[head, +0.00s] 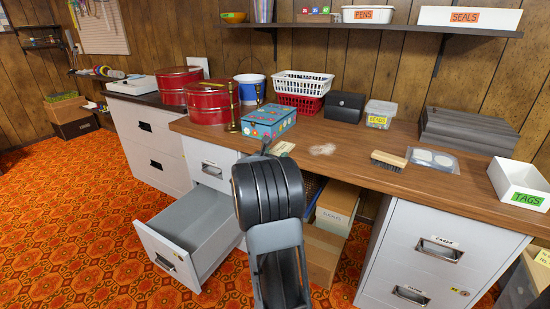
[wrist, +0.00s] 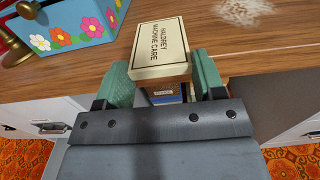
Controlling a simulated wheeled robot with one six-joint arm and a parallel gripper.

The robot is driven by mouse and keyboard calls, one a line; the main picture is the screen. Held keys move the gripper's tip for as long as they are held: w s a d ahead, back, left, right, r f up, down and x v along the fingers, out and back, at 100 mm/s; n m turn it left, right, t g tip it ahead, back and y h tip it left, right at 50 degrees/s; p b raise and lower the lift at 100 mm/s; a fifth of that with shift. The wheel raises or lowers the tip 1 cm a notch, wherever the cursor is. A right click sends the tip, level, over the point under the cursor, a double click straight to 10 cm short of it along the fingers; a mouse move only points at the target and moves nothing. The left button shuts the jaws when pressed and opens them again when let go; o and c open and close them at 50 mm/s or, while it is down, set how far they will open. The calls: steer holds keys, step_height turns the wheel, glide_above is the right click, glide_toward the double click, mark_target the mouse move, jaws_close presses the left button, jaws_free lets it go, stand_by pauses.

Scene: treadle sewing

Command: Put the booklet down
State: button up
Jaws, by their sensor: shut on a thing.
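The cream booklet (wrist: 160,46), with "HALDREY MACHINE CARE" on its cover, is between the green-padded fingers of my gripper (wrist: 163,80) in the wrist view. My gripper is shut on its near end, and its far end reaches over the wooden desk top (wrist: 85,75). In the head view a small part of the booklet (head: 284,147) shows by the desk's front edge, beyond my arm. My arm hides most of the gripper there. I cannot tell whether the booklet touches the desk.
A flowered blue box (head: 269,121) stands left of the booklet. A pale powdery patch (head: 322,149) lies to the right, then a brush (head: 388,160) and a clear pack (head: 433,159). An open drawer (head: 168,245) juts out at lower left. Bare desk lies around the patch.

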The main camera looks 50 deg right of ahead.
steer(key=shift+f, duration=0.1)
steer(key=shift+f+b, duration=0.15)
steer(key=shift+b, duration=0.15)
steer(key=o, duration=0.9)
steer(key=shift+r+p, duration=0.2)
steer(key=shift+p, duration=0.1)
